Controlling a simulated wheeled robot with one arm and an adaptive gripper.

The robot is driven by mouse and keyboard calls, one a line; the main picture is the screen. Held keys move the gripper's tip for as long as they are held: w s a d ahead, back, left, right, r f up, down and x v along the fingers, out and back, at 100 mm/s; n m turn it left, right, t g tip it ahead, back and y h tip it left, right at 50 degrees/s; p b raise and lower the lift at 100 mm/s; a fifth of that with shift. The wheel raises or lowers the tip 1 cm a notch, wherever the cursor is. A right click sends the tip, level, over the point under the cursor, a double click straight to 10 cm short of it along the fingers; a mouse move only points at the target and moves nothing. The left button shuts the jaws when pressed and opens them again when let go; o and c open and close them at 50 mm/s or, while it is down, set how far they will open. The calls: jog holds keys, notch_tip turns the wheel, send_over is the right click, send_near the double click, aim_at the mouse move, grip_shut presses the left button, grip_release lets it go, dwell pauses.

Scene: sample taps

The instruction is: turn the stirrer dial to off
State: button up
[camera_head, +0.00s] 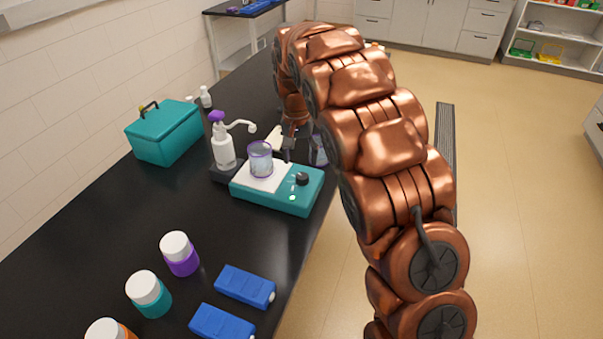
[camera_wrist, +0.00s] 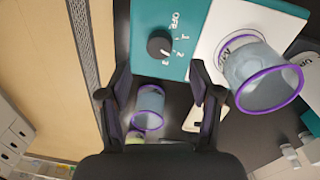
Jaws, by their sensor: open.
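The stirrer (camera_head: 268,201) is a teal box with a white top plate on the black bench; it also shows in the wrist view (camera_wrist: 150,20). Its round black dial (camera_head: 302,178) shows clearly in the wrist view (camera_wrist: 159,44), beside the marks OFF, 1, 2 and 3. The dial's pale mark seems to point near 3, away from OFF. A beaker (camera_head: 261,160) with a purple rim stands on the plate. My gripper (camera_wrist: 160,70) is open and empty, its fingers apart and short of the dial.
A second purple-rimmed beaker (camera_wrist: 149,107) lies within view between my fingers, beyond the stirrer. A white pump bottle (camera_head: 223,150), a teal case (camera_head: 165,132), lidded jars (camera_head: 180,254) and blue boxes (camera_head: 245,287) stand on the bench. The bench's right edge is close to the stirrer.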

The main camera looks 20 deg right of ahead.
aim_at(303, 176)
jog(key=shift+s+d+f+p, duration=0.1)
jog(key=shift+f+p, duration=0.45)
jog(key=shift+f, duration=1.15)
jog(key=shift+d+f+p, duration=0.1)
jog(key=shift+f+p, duration=0.4)
jog(key=shift+f, duration=1.2)
jog(key=shift+c, duration=0.2)
jog(key=c, duration=1.1)
jog(key=shift+b, duration=0.35)
jog(key=n+b, duration=0.1)
jog(key=b, duration=0.1)
jog(key=n+b, duration=0.2)
jog(key=shift+f+n, duration=0.25)
jog(key=shift+n, duration=0.05)
jog(key=n+b, duration=0.4)
jog(key=shift+r+n, duration=0.1)
jog(key=shift+n, duration=0.2)
jog(key=n+b, duration=0.2)
jog(key=n, duration=0.2)
jog(key=shift+s+d+n+t, duration=0.1)
jog(key=shift+n+t, duration=0.2)
jog(key=n, duration=0.4)
jog(key=shift+d+r+n+b, duration=0.1)
jog(key=shift+r+n+b, duration=0.05)
jog(key=shift+n+b, duration=0.25)
